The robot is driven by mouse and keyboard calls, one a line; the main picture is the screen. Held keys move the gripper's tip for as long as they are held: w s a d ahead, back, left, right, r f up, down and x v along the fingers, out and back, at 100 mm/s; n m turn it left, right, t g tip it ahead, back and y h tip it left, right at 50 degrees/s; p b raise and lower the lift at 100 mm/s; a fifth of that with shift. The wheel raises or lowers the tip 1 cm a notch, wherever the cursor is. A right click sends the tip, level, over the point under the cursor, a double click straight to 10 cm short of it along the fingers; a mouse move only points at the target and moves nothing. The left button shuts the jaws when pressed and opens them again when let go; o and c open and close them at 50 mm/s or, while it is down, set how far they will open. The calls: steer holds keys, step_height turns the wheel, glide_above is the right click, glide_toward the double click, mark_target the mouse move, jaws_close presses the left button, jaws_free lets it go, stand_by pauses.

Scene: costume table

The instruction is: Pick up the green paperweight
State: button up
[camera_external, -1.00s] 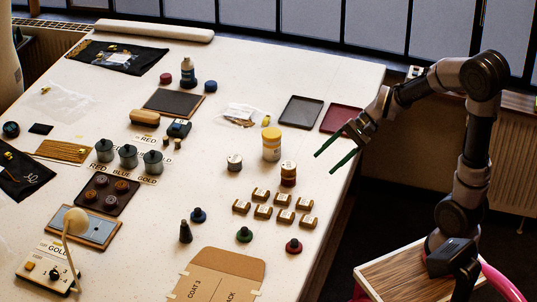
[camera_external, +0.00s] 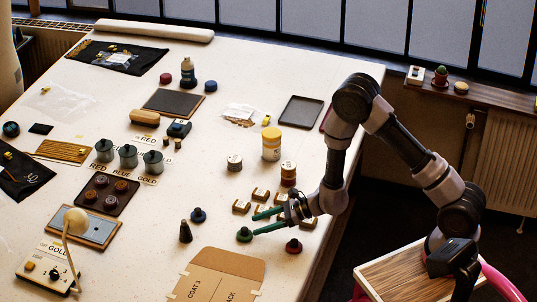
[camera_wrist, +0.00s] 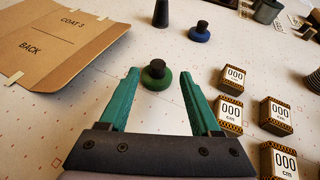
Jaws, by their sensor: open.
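The green paperweight (camera_external: 244,235) is a small round green base with a dark knob on top, standing on the white table. In the wrist view the green paperweight (camera_wrist: 157,75) stands upright just ahead of my fingertips, roughly centred between them. My gripper (camera_external: 258,223) is open and empty, its two green fingers pointing left toward the paperweight, low over the table. The wrist view also shows my gripper (camera_wrist: 160,82) with its fingers spread wide. I cannot tell whether the fingertips touch the table.
A blue paperweight (camera_external: 198,215) and a dark cone (camera_external: 185,232) stand beyond the green one. A red paperweight (camera_external: 293,246) is close to my gripper. Several gold-sided blocks (camera_wrist: 277,115) sit right of my fingers. A cardboard folder (camera_wrist: 60,38) lies to the left.

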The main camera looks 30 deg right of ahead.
mark_target(235, 237)
steer(key=x, duration=0.8)
steer(key=shift+a, duration=0.4)
jaws_close()
